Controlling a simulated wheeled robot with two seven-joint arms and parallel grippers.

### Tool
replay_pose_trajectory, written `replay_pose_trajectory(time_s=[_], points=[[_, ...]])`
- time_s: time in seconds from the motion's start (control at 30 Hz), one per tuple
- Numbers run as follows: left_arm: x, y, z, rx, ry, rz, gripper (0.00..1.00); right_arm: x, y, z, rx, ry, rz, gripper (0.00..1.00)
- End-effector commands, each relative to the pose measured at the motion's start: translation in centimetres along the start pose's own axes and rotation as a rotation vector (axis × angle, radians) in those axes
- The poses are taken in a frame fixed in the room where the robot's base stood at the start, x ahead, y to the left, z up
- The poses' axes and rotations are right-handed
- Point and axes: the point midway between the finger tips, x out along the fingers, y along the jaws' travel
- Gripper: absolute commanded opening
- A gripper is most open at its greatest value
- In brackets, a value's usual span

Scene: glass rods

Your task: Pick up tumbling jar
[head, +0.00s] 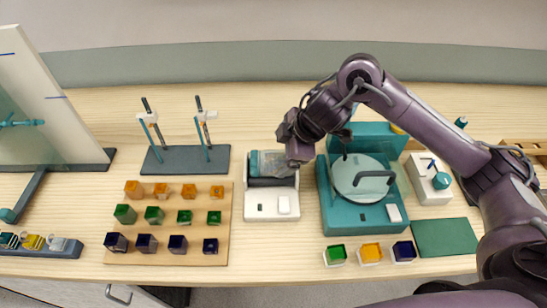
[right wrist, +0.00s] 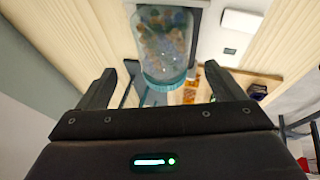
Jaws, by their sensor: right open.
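The tumbling jar (head: 268,163) is a clear jar with a teal end and multicoloured contents. It lies on its side in the white tumbler machine (head: 262,209) at the middle of the table in the head view. In the right wrist view the jar (right wrist: 163,42) shows between and beyond the two dark fingers, its teal end towards me. My right gripper (head: 297,152) is at the right end of the jar in the head view. It is open and empty, with the fingers apart (right wrist: 158,85). My left gripper is not in view.
A teal machine with a round lid (head: 361,178) stands right of the tumbler. A wooden board (head: 168,225) with several coloured blocks lies to the left. A rod stand (head: 185,160) is at the back left. Small coloured trays (head: 369,253) sit at the front right.

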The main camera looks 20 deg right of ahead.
Motion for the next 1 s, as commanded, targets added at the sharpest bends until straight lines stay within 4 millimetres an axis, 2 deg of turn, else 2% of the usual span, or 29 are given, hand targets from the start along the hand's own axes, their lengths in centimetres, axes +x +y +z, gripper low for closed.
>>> replay_pose_trajectory(time_s=[0.17,0.3,0.4,0.67,1.0], points=[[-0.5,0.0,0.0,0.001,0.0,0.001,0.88,2.2,-0.4,0.0,0.002,-0.001,-0.004,0.89],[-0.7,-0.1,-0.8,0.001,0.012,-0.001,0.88,4.4,-0.6,0.0,0.003,0.0,-0.002,0.89],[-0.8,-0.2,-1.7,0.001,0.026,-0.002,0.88,5.3,-0.6,0.0,0.002,0.0,0.0,0.89],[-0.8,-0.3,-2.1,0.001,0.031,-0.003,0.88,5.6,-0.6,0.0,0.0,-0.001,0.001,0.89],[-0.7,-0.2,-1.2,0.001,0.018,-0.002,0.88,5.5,-0.5,0.0,0.0,0.0,0.001,0.45]])
